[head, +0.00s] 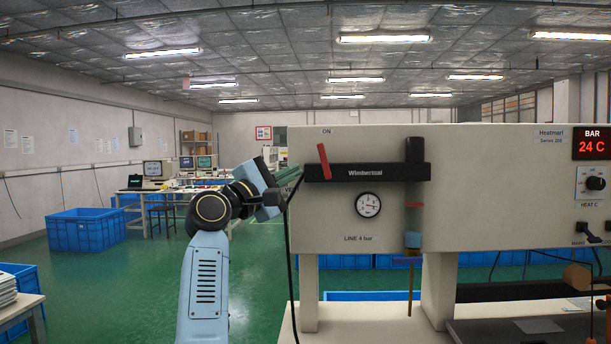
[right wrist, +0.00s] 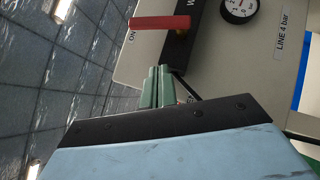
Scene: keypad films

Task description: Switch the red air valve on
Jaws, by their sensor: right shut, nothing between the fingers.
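The red air valve lever (head: 323,160) sits on a black bar (head: 390,173) on the front of a beige machine. It stands nearly upright, its top leaning slightly left, under the "ON" label. In the right wrist view the red lever (right wrist: 160,22) lies across the top, its end near the "ON" label (right wrist: 132,37). My right gripper (head: 295,180) is shut and empty, just left of the lever's foot. Its green fingers (right wrist: 158,88) show together in the right wrist view, with a gap between them and the lever. My left gripper is not in view.
A round gauge (head: 368,204) and a "LINE 4 bar" label are below the bar. A vertical cylinder (head: 414,150) crosses the bar's right end. A red display (head: 591,146) reads 24 C. Blue crates (head: 86,230) stand on the green floor at left. A dark cable hangs by the machine's left edge.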

